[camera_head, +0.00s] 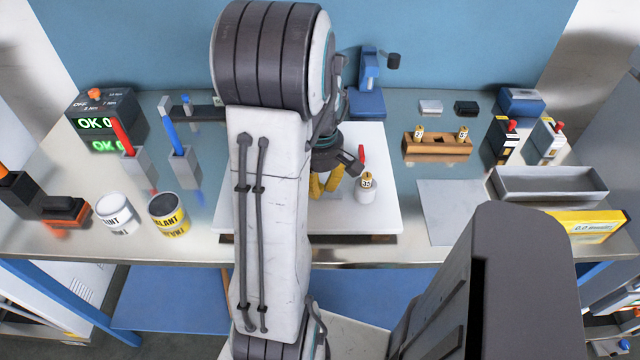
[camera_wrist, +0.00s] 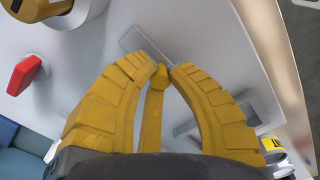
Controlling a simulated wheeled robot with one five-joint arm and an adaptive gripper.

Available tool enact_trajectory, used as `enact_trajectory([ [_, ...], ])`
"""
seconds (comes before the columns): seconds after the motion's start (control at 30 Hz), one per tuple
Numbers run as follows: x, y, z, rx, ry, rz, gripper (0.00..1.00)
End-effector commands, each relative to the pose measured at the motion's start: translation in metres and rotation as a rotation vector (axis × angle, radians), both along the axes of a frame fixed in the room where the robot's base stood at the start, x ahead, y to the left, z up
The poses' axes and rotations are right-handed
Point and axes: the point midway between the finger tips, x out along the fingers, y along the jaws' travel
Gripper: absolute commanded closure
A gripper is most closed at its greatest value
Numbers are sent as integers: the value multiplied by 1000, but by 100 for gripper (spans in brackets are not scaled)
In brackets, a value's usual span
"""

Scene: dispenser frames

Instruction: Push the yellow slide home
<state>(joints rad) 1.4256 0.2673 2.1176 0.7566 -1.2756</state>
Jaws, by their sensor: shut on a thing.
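My gripper (camera_wrist: 164,70) is low over a white board (camera_head: 385,215) in the middle of the bench; its yellow fingers also show in the head view (camera_head: 322,185). In the wrist view the fingers are closed in around a small, brighter yellow knob, which looks like the yellow slide (camera_wrist: 159,78). A narrow yellow strip runs below the knob; I cannot tell whether it is a finger or part of the slide. A grey rail-like strip (camera_wrist: 135,40) lies just beyond the fingertips. The fingers hide most of the slide, and my arm hides it in the head view.
A white cylinder with a brass top (camera_head: 366,190) and a red piece (camera_head: 361,155) stand close right of my gripper. A wooden holder (camera_head: 437,147) and a grey tray (camera_head: 550,184) are farther right. Cans (camera_head: 117,214) stand at left.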

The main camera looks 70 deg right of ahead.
Motion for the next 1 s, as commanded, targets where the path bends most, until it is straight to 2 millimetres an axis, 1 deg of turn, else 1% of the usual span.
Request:
enact_trajectory([
  [0.37,-1,0,0,1,0,-1,100],
  [0.47,-9,-3,-1,1,0,-3,100],
  [0.6,-24,-7,-1,2,1,-4,100],
  [0.87,-25,-8,-1,2,1,-2,100],
  [0.9,-26,-8,-1,2,1,-2,81],
  [1.0,-25,-8,-1,2,0,-2,72],
])
